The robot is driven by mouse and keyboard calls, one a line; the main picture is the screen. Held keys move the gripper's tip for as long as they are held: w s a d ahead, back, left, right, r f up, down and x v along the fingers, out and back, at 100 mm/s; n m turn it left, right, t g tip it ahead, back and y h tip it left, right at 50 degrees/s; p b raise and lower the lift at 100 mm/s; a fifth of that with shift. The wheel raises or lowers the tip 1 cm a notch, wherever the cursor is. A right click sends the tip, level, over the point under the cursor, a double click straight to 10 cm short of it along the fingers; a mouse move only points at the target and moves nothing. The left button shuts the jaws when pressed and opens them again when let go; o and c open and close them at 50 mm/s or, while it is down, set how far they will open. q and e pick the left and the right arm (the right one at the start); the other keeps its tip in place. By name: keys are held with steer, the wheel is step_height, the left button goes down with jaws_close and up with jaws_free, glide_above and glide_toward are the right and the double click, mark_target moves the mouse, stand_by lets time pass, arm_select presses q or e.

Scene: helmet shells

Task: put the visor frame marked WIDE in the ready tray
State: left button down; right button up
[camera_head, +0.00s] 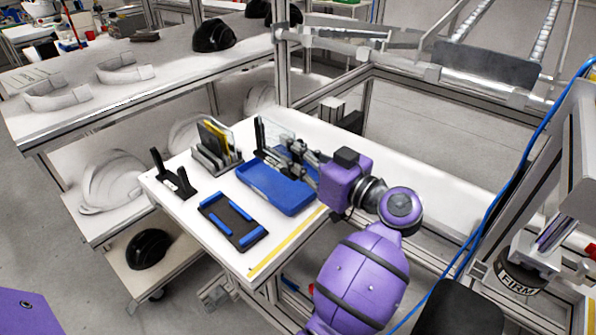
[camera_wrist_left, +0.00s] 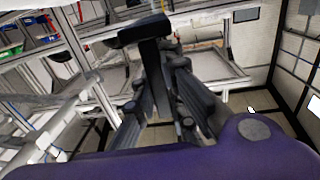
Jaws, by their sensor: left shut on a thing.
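My left gripper (camera_head: 297,152) is shut on a visor frame (camera_head: 262,138) with a dark edge and a clear pane. It holds the frame upright above the far side of a blue tray (camera_head: 284,208). In the left wrist view the gripper (camera_wrist_left: 172,88) shows with a dark T-shaped piece (camera_wrist_left: 146,32) at its fingers, seen nearly edge-on. No marking on the frame is legible, and the tray has no readable label. The tray's visible floor is empty. A grey slotted rack (camera_head: 212,163) beside the tray holds upright frames, one with yellow (camera_head: 213,140). My right gripper is not in view.
A black plate with blue bars (camera_head: 234,221) lies in front of the tray. A black stand (camera_head: 174,178) is at the table's left. White helmet shells (camera_head: 112,182) sit on a lower shelf. The white table (camera_head: 420,180) is clear to the right.

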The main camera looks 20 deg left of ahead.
arm_select(q)
steer(key=w+f, duration=0.2)
steer(key=f, duration=0.1)
steer(key=w+a+f+b, duration=0.1)
steer(key=w+f, duration=0.2)
steer(key=shift+a, duration=0.1)
steer(key=shift+w+f+b, duration=0.1)
steer(key=shift+f+b, duration=0.25)
steer(key=shift+f, duration=1.15)
steer(key=shift+f, duration=0.1)
